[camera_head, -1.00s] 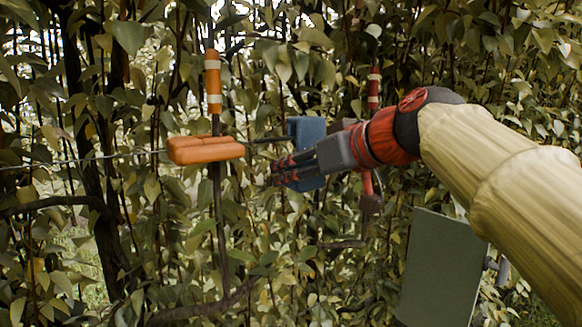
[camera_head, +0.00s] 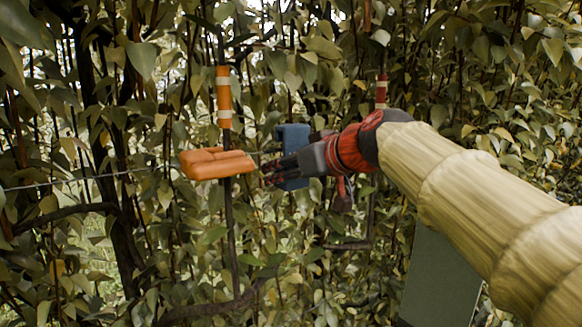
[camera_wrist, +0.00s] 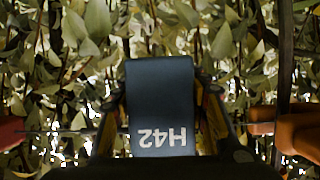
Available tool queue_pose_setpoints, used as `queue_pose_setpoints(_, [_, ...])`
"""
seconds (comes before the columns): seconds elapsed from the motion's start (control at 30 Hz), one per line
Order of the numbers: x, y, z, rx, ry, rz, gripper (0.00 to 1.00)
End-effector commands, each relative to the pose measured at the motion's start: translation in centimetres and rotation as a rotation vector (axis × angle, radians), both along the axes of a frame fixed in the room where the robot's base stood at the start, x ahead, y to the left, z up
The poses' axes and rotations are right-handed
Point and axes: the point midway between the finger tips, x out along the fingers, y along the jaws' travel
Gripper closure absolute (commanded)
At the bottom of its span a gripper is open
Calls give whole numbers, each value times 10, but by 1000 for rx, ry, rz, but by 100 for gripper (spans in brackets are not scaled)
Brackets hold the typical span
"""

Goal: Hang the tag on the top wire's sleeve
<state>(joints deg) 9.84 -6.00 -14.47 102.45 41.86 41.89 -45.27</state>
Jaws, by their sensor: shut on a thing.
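A blue tag (camera_head: 292,148) is held in my gripper (camera_head: 277,174). In the wrist view the tag (camera_wrist: 160,95) is dark, reads "H42" upside down, and sits between the two fingers (camera_wrist: 162,110). An orange padded sleeve (camera_head: 217,164) lies on a thin wire (camera_head: 90,178), just left of my fingertips in the head view, with the tag beyond its right end. The head view does not show clearly whether they touch. An orange piece, probably the sleeve (camera_wrist: 298,130), shows at the right edge of the wrist view, apart from the tag.
An upright orange marker with white bands (camera_head: 224,97) stands above the sleeve, on a dark stem. A red marker with white bands (camera_head: 381,91) stands further right. A reddish thing (camera_wrist: 10,132) is at the wrist view's left edge. Dense leaves and branches fill the background.

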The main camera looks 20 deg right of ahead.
Motion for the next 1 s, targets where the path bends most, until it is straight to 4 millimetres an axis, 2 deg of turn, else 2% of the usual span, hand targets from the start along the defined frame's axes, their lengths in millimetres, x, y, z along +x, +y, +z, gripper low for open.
queue_pose_setpoints(0.27, [19,6,0,1,0,0,82])
queue_pose_setpoints(0.4, [18,5,-14,0,-1,-1,82])
queue_pose_setpoints(0.6, [18,5,-24,0,-1,0,82])
queue_pose_setpoints(1.0, [18,5,-28,0,-1,0,82])
